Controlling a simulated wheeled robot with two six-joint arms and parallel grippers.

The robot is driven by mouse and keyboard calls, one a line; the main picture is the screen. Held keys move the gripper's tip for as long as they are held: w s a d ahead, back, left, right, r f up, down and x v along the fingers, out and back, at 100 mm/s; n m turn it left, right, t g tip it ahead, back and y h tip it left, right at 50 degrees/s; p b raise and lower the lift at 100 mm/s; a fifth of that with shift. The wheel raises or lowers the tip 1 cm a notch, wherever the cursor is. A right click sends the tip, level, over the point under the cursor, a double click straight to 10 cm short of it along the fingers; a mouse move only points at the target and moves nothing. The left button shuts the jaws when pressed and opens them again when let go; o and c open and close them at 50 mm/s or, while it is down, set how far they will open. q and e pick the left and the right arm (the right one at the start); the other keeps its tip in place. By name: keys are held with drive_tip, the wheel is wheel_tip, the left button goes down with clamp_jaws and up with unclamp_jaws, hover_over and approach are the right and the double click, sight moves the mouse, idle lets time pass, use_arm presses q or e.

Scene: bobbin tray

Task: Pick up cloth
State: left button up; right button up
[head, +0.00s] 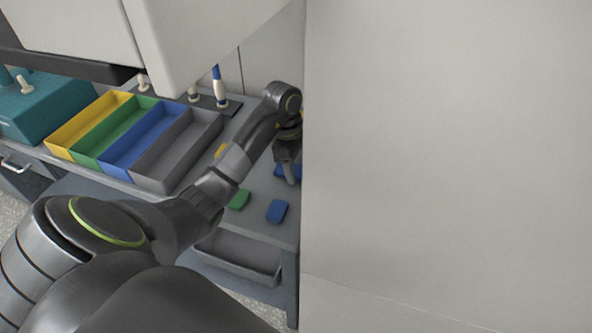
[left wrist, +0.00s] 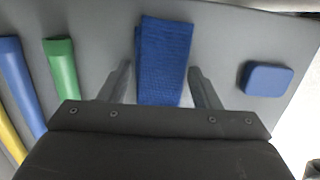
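The blue textured cloth (left wrist: 164,50) lies folded flat on the grey tabletop in the left wrist view. Part of it shows in the head view (head: 280,171), half hidden by the gripper. My left gripper (left wrist: 159,78) is open, with one finger on each side of the cloth's near part. The fingers look apart from the cloth; whether they touch the table cannot be told. In the head view my left gripper (head: 289,175) points down at the cloth. My right gripper is not in view.
A blue block (head: 277,211) and a green block (head: 238,199) lie near the table's front edge. Yellow, green, blue and grey trays (head: 166,184) stand to the left. A large pale panel (head: 450,150) blocks the right side. A grey bin (head: 240,262) sits below.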

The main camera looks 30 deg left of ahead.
use_arm(q)
drive_tip(key=c, duration=0.6)
drive_tip(key=shift+o, duration=0.2)
drive_tip(key=shift+r, duration=0.1)
drive_tip(key=shift+a+r+p, duration=0.25)
drive_tip(key=shift+r+p, duration=0.2)
wheel_tip(320, 180, up, 6)
drive_tip(key=p, duration=0.6)
drive_tip(key=s+a+b, duration=0.1)
drive_tip(key=a+b, duration=0.1)
drive_tip(key=a, duration=0.4)
drive_tip(key=s+a+b, duration=0.2)
drive_tip(key=a, duration=0.4)
drive_tip(key=s+a+b, duration=0.1)
drive_tip(key=a+b, duration=0.1)
drive_tip(key=a, duration=0.4)
drive_tip(key=shift+s+f, duration=0.15)
drive_tip(key=shift+s, duration=0.1)
drive_tip(key=shift+s+a, duration=0.1)
drive_tip(key=shift+a, duration=0.4)
